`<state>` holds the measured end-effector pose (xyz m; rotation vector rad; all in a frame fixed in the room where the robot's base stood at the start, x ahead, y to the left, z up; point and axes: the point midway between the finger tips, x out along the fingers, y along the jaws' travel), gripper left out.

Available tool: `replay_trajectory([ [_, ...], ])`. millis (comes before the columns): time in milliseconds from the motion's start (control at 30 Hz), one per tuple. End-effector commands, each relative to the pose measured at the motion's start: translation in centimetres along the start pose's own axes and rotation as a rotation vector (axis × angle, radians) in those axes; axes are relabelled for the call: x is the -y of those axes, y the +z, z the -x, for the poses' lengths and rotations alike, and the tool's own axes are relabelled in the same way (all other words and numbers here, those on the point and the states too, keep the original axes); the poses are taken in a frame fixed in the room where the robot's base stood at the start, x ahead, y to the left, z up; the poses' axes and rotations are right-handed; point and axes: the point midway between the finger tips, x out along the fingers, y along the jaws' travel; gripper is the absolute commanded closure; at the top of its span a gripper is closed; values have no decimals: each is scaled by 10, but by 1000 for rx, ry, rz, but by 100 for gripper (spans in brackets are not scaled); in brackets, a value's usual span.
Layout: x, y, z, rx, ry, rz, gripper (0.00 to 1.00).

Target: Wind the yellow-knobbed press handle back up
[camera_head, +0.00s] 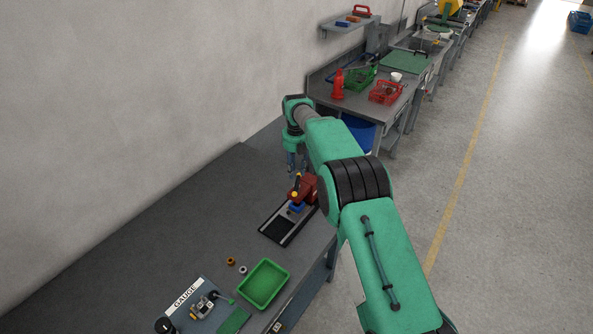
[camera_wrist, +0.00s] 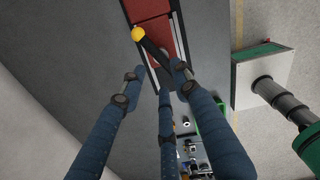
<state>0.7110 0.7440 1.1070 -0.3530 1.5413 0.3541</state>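The red press (camera_head: 309,189) stands on a dark base plate (camera_head: 276,228) on the grey bench. Its yellow knob (camera_head: 295,194) shows small on the near-left side of the red body, above a blue part (camera_head: 297,207). In the wrist view the yellow knob (camera_wrist: 138,34) sits at the end of a black handle (camera_wrist: 153,50), beside the red body (camera_wrist: 150,12). My gripper (camera_head: 297,161) hangs behind and above the press, pointing down. In the wrist view its blue fingers (camera_wrist: 156,80) are spread apart with nothing held. The knob lies beyond the fingertips; contact with the handle cannot be judged.
A green tray (camera_head: 264,285), small copper and pale rings (camera_head: 231,262) and a gauge board (camera_head: 185,297) lie on the near bench. A further bench holds a red bottle (camera_head: 338,85) and a red basket (camera_head: 385,92). The bench left of the press is clear; a wall borders it.

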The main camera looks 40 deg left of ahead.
Motion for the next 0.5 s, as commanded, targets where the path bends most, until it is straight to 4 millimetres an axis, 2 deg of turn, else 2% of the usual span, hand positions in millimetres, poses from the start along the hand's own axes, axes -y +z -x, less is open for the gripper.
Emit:
replay_trajectory([
  [333, 0, 0, 0, 0, 0, -20, 69],
  [500, 0, 0, -1, 0, 0, -123, 69],
])
